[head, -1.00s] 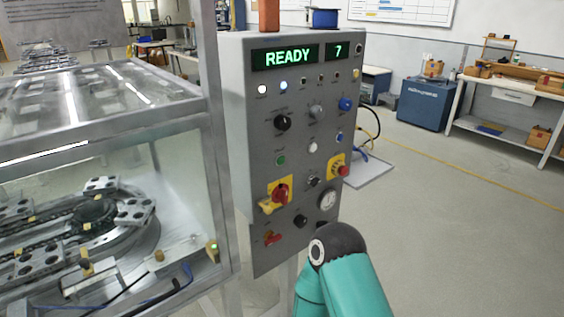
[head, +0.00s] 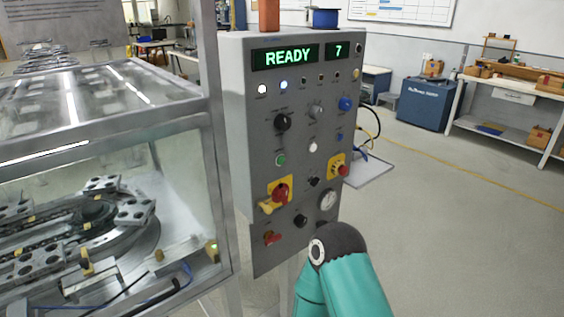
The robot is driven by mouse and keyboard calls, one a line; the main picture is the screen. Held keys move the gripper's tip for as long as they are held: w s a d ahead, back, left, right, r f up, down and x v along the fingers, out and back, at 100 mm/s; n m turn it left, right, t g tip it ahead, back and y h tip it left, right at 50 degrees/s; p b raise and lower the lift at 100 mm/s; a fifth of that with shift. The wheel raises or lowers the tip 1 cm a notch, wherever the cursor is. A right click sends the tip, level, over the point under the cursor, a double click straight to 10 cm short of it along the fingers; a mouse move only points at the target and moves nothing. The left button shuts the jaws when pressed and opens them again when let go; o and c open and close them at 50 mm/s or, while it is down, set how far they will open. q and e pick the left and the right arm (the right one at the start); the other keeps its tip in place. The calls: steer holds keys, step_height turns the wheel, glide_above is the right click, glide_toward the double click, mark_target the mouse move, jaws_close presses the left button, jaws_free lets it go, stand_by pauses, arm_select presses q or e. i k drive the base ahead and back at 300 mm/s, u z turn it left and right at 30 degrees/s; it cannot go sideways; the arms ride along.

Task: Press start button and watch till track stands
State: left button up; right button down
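The control panel (head: 300,120) stands upright in the middle of the head view. Its display (head: 287,57) reads READY, and the small display beside it (head: 338,50) reads 7. A green button (head: 280,160) sits on the left of the panel, with nothing touching it. The ring track (head: 125,240) with metal carriers (head: 40,262) lies behind clear panes in the enclosure at left; its left part is cut off by the picture edge. A teal link of my arm shows below the panel. Neither gripper is in view.
A white and a blue lamp (head: 283,85) are lit under the display. A red knob on a yellow plate (head: 281,192) and a second one (head: 342,170) are on the panel. A blue cabinet (head: 425,103) and workbench (head: 515,118) stand behind. The floor at right is clear.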

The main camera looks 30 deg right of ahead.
mark_target(281, 160)
steer(key=k, duration=1.35)
steer(key=z, duration=0.5)
steer(key=i, duration=1.8)
steer(key=u, duration=0.5)
